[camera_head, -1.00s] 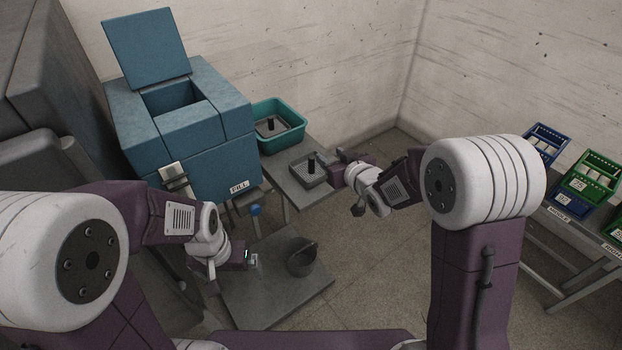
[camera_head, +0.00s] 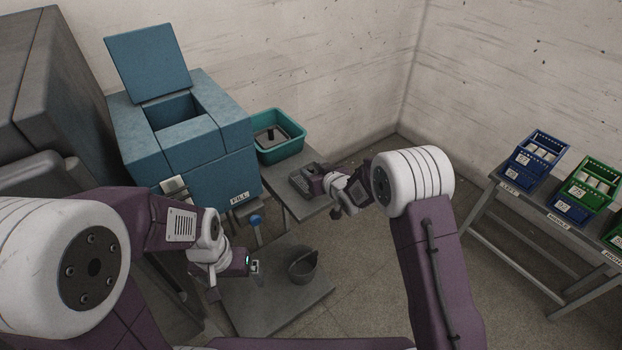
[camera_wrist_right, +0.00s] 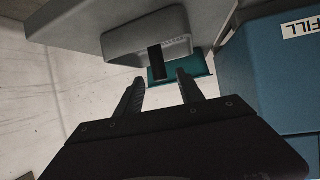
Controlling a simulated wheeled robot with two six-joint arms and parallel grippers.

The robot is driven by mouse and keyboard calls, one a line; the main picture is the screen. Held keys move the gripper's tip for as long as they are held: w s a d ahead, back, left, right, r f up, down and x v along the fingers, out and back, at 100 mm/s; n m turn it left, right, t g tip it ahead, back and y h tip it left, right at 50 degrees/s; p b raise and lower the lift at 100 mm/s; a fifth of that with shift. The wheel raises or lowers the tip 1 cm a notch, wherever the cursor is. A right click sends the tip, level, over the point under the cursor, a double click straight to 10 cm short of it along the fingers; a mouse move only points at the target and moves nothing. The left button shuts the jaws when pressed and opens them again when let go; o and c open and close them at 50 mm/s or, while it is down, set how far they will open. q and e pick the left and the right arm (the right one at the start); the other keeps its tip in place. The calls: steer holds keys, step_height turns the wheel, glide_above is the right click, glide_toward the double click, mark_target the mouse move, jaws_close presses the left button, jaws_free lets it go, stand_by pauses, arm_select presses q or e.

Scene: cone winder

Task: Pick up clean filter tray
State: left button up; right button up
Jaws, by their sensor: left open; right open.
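A grey filter tray (camera_head: 297,184) with a dark upright handle sits on the small side table, partly hidden by my right gripper (camera_head: 314,180). In the right wrist view the grey tray (camera_wrist_right: 120,46) lies just ahead of the right gripper (camera_wrist_right: 160,78). Its dark handle (camera_wrist_right: 157,63) shows between and beyond the two open fingers, with no grip on it visible. Another tray with a dark handle (camera_head: 271,137) lies in the teal bin (camera_head: 289,150). My left gripper (camera_head: 257,267) is open and empty above the low platform, left of a dark grey bucket.
The blue machine (camera_head: 205,165) with raised lid and FILL label stands left of the side table (camera_head: 291,207). The bucket (camera_head: 303,266) stands on the low platform (camera_head: 262,310). A rack (camera_head: 540,220) with blue and green bins is at the right. The floor between is clear.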

steer(key=shift+w+a+f, duration=0.1)
steer(key=shift+w+a, duration=0.05)
steer(key=shift+w, duration=0.05)
steer(key=shift+s, duration=0.1)
jaws_close()
stand_by(1.1)
